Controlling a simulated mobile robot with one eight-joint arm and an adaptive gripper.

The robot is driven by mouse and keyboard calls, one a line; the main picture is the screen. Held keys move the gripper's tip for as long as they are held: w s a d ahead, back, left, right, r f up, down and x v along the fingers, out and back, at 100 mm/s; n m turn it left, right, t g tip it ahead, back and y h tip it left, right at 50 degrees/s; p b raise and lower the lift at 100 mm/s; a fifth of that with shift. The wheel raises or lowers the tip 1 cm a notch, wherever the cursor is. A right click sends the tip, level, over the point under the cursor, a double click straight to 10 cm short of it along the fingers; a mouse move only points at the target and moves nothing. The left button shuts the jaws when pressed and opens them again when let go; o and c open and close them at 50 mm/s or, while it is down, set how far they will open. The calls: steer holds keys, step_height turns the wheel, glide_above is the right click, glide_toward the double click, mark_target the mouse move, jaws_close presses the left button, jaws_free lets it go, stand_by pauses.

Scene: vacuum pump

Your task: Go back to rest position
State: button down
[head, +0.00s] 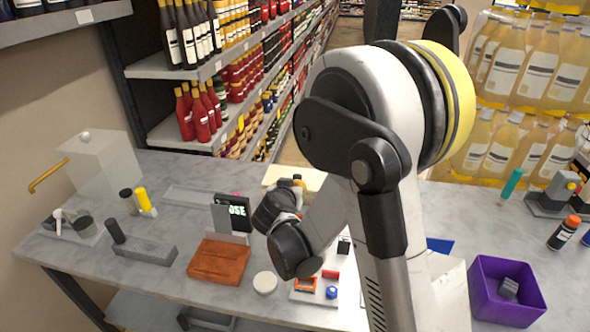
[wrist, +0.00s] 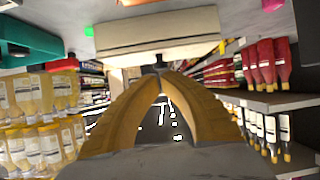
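My gripper (wrist: 160,73) shows in the wrist view as two yellow-brown fingers that curve together and meet at the tips. I see nothing held between them. In the head view my gripper (head: 297,182) is small and partly hidden by my dark wrist, above the back middle of the table. My arm is bent and reaches down over the grey table (head: 190,301). A cream board (wrist: 158,36) lies beyond the fingertips in the wrist view, and the same board (head: 311,178) is at the table's back edge in the head view.
A black sign (head: 239,212) and a brown-red block (head: 219,262) are left of my wrist. A white box with a yellow handle (head: 100,158) stands far left. A purple bin (head: 483,303) is at right. Bottle shelves (head: 190,70) rise behind. The air above the table is open.

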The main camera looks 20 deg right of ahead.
steer(key=shift+s+a+f, duration=0.35)
steer(key=shift+s+a, duration=0.25)
steer(key=shift+s, duration=0.25)
steer(key=s+a+r+n+g+y, duration=0.1)
steer(key=s+a+r+n+y, duration=0.1)
steer(key=s, duration=0.6)
steer(key=s+a+r+n+g+y, duration=0.1)
steer(key=s+a+r+n+y, duration=0.1)
steer(key=s, duration=0.7)
steer(key=s+a+r+n+g+y, duration=0.1)
steer(key=s+a+r+n+y, duration=0.1)
steer(key=s+r, duration=0.3)
steer(key=s+a+y, duration=0.1)
steer(key=s, duration=0.2)
steer(key=shift+s+a+r+g, duration=0.15)
steer(key=shift+s+g, duration=0.25)
